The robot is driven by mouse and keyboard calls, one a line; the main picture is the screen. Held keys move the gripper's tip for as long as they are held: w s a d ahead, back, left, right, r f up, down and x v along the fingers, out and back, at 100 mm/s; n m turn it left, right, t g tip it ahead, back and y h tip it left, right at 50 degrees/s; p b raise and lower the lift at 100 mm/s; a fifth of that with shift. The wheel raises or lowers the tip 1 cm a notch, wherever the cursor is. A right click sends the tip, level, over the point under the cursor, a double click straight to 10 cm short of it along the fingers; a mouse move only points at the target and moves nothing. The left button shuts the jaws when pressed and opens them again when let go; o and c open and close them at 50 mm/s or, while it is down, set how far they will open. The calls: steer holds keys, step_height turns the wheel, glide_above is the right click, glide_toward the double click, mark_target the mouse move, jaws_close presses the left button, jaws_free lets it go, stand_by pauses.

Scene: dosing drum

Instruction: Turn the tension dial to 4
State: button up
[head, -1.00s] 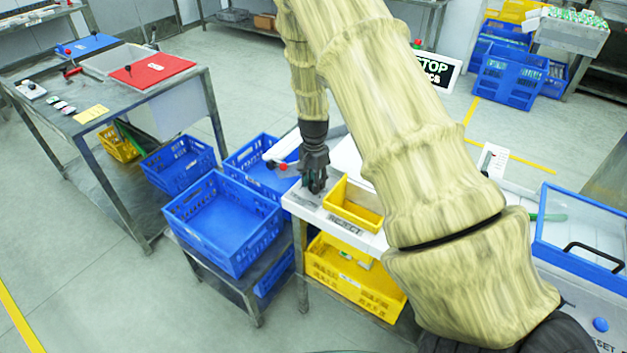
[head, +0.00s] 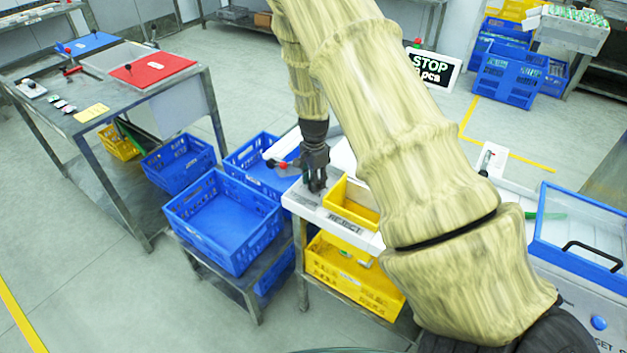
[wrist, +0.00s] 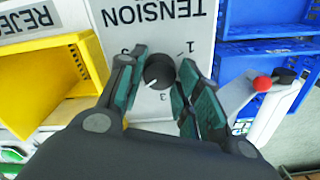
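The tension dial (wrist: 159,71) is a round black knob with a white pointer mark on a white panel lettered TENSION (wrist: 160,12), upside down in the wrist view. Its pointer is toward the lower left, between the printed 3 and the 5. The 1 shows at the upper right; no 4 is visible. My gripper (wrist: 160,68) has its teal-padded fingers close against both sides of the knob and looks shut on it. In the head view my gripper (head: 316,182) points down at the panel's left end; the dial is hidden there.
A yellow bin (head: 337,194) and the REJECT label are beside my gripper. Blue crates (head: 222,184) are to the left. A STOP sign (head: 430,70) stands behind my arm.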

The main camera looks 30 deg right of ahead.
steer(key=o, duration=0.3)
step_height(320, 180, up, 12)
stand_by(0.7)
stand_by(0.4)
